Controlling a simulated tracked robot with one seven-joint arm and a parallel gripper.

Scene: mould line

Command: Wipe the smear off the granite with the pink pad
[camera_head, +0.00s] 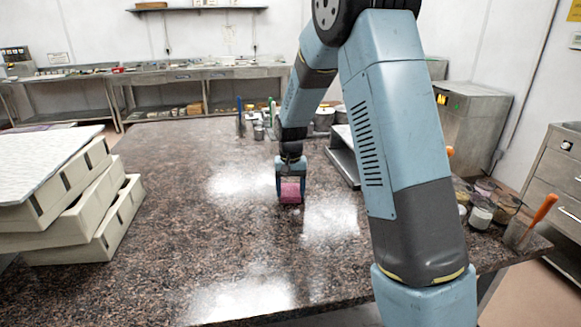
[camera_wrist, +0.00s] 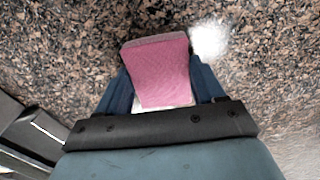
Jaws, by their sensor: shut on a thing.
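The pink pad (camera_head: 291,192) is held between the two fingers of my gripper (camera_head: 290,183), low over the middle of the granite top (camera_head: 180,200). In the wrist view the pad (camera_wrist: 160,70) fills the space between the blue fingers (camera_wrist: 158,92). I cannot tell whether the pad touches the stone. Bright whitish patches lie on the granite left of the pad, right of it and at the front edge. They look like light glare, and I cannot pick out the smear among them. A white patch (camera_wrist: 209,38) also shows just beyond the pad in the wrist view.
Stacked cream mould boxes (camera_head: 80,215) stand at the left under a white sheet (camera_head: 45,160). Jars (camera_head: 480,213) and an orange-handled tool (camera_head: 544,208) are at the right edge. Bottles and cans (camera_head: 258,131) stand behind my gripper, with a grey metal piece (camera_head: 344,162) to its right. The granite's left middle is clear.

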